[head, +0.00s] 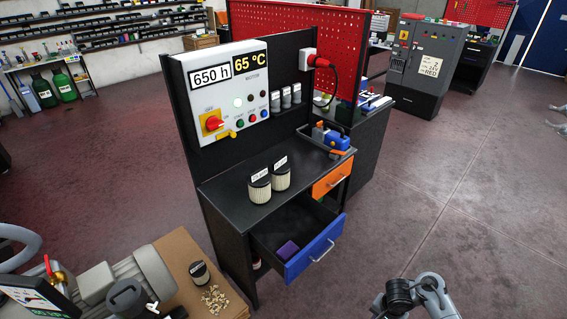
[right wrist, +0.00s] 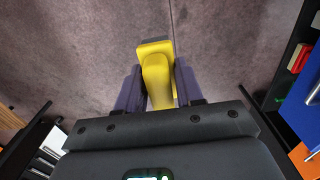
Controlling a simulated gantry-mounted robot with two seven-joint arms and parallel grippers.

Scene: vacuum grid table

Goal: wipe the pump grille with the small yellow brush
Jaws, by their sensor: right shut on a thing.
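My right gripper (right wrist: 159,84) shows in the right wrist view with its two purple fingers shut on the small yellow brush (right wrist: 156,66). The brush points away from the gripper, over bare floor; its bristles do not show. In the head view part of my right arm is at the bottom right, and the brush does not show there. The grey pump (head: 112,282) is at the lower left of the head view, well apart from my right arm. I cannot clearly make out its grille. My left gripper is not in view.
A black cabinet (head: 225,203) stands in the middle, its blue drawer (head: 315,250) pulled open with a purple thing inside. Two filters (head: 260,187) stand on its top. A dark jar (head: 199,273) and scattered pellets (head: 215,299) lie on cardboard beside the pump.

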